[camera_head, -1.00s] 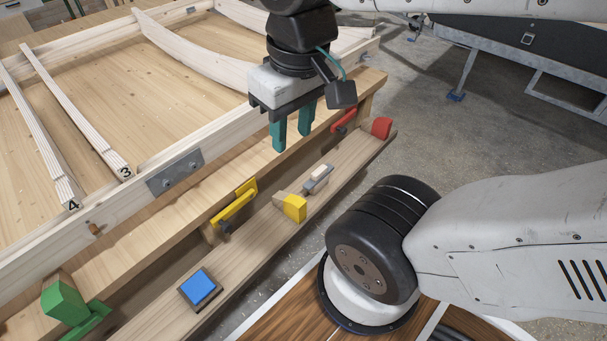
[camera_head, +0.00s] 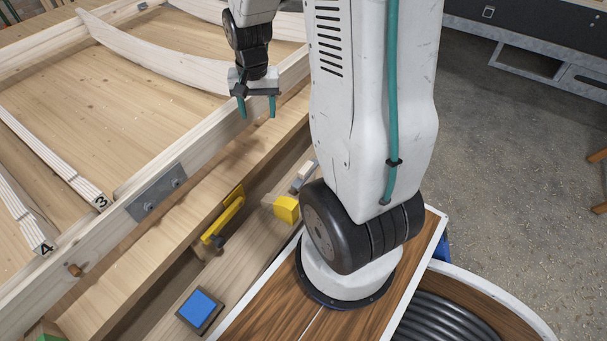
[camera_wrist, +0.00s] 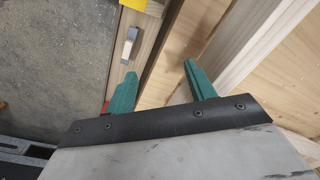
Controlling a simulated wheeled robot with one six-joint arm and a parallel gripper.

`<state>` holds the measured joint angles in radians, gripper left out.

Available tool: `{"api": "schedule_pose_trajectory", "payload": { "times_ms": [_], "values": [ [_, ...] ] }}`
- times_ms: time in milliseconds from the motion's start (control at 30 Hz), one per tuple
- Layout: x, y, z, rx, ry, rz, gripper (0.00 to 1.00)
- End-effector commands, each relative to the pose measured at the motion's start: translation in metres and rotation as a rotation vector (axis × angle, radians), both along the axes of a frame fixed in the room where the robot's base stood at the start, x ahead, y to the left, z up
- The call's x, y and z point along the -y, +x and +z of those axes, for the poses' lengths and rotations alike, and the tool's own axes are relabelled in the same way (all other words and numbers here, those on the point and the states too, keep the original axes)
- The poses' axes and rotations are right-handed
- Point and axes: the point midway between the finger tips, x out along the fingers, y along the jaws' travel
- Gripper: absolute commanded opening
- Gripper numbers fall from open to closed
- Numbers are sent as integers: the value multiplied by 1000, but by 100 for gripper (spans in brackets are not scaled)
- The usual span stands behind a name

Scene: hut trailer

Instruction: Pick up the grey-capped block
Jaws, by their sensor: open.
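The grey-capped block (camera_head: 302,176) is a small pale wooden piece with a grey part, lying on the narrow plank beside the bench. My arm partly hides it in the head view. In the wrist view the block (camera_wrist: 129,45) shows above and left of the fingertips, on the wooden plank. My gripper (camera_head: 258,108) has teal fingers that are apart and empty. It is over the frame's near rail in the head view, apart from the block. In the wrist view my gripper (camera_wrist: 160,73) is also open with nothing between its fingers.
A yellow-capped block (camera_head: 286,208) and a blue-topped block (camera_head: 201,307) lie on the same plank (camera_head: 243,254). A yellow clamp (camera_head: 224,217) is on the bench edge. The wooden frame's rail (camera_head: 107,237) stands higher alongside. Concrete floor (camera_head: 510,165) is open to the right.

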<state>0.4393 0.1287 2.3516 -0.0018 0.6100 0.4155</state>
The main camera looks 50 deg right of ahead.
Motion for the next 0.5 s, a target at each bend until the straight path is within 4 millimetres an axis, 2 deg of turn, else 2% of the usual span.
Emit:
{"api": "schedule_pose_trajectory", "payload": {
  "times_ms": [33,200,400,500],
  "values": [
    [19,1,-28,-16,9,-69,55],
    [74,-4,-111,-29,22,-292,55],
    [118,-28,-200,-37,33,-508,55],
    [129,-40,-230,-39,36,-578,55]
  ]
}}
